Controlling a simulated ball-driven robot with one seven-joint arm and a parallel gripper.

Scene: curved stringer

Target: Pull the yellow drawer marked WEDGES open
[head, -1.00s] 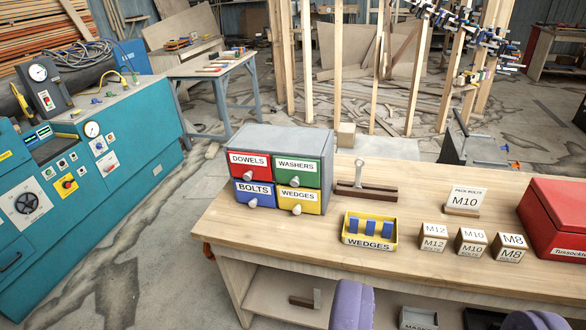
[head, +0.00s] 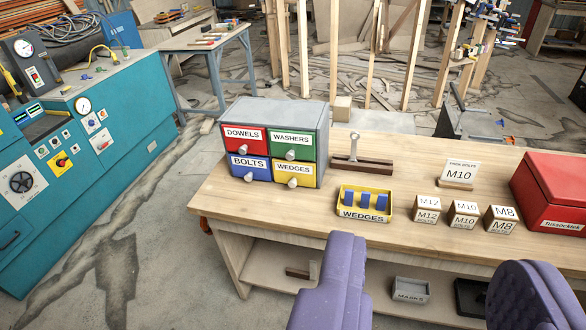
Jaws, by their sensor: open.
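The yellow drawer marked WEDGES (head: 305,179) is the lower right drawer of a small grey cabinet (head: 270,110) on the workbench. Its face looks flush with its neighbours, and a pale knob (head: 293,184) sticks out at its lower edge. Red DOWELS (head: 245,136), green WASHERS (head: 291,149) and blue BOLTS (head: 249,171) drawers surround it. My gripper (head: 435,290) shows as two purple fingers at the bottom, wide apart, with nothing between them. It is to the right of the drawer, nearer the camera, and not touching it.
A yellow bin also labelled WEDGES (head: 391,208), holding blue pieces, stands right of the cabinet. Behind it lies a brown wooden block (head: 361,163) with a grey metal piece. Several labelled blocks and a red box (head: 556,190) stand farther right. The workbench front edge (head: 330,236) lies below the cabinet.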

